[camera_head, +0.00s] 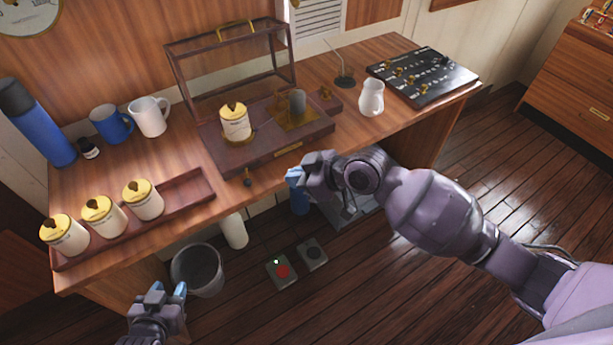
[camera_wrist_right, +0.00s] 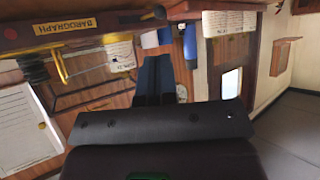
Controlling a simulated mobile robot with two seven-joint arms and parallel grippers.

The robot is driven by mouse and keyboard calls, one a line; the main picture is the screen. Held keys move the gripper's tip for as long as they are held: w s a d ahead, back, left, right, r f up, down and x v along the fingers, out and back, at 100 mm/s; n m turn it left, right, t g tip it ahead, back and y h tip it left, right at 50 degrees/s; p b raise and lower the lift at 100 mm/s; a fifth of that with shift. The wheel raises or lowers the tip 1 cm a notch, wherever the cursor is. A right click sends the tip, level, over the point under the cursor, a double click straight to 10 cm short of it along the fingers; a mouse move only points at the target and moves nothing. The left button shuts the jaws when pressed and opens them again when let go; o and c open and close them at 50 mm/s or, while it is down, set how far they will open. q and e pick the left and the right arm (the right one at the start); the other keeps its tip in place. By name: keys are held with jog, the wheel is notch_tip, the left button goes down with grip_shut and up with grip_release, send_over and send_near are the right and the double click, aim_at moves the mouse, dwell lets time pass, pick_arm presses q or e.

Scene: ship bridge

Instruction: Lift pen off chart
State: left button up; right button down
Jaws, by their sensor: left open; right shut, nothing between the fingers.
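The barograph's wooden base (camera_head: 265,153) stands on the desk, its framed cover (camera_head: 230,60) tilted up behind. The chart drum (camera_head: 235,123), white with a yellow top, sits at its left; brass works (camera_head: 295,112) are to the right. I cannot make out the pen on the chart. A small dark knob (camera_head: 248,179) projects at the base's front. My right gripper (camera_head: 294,177) is shut and empty, in front of the base and right of the knob; its fingers also show in the right wrist view (camera_wrist_right: 161,78). My left gripper (camera_head: 166,290) is open and empty, low beside the bin.
A tray (camera_head: 187,197) with several yellow-topped drums lies at the desk's left. A blue flask (camera_head: 35,122), two mugs (camera_head: 149,117), a white jug (camera_head: 371,98) and a black panel (camera_head: 424,76) also stand on the desk. A bin (camera_head: 198,270) and pedals (camera_head: 281,271) are on the floor.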

jog(key=shift+v, duration=1.35)
jog(key=shift+s+a, duration=0.1)
jog(key=shift+s, duration=0.05)
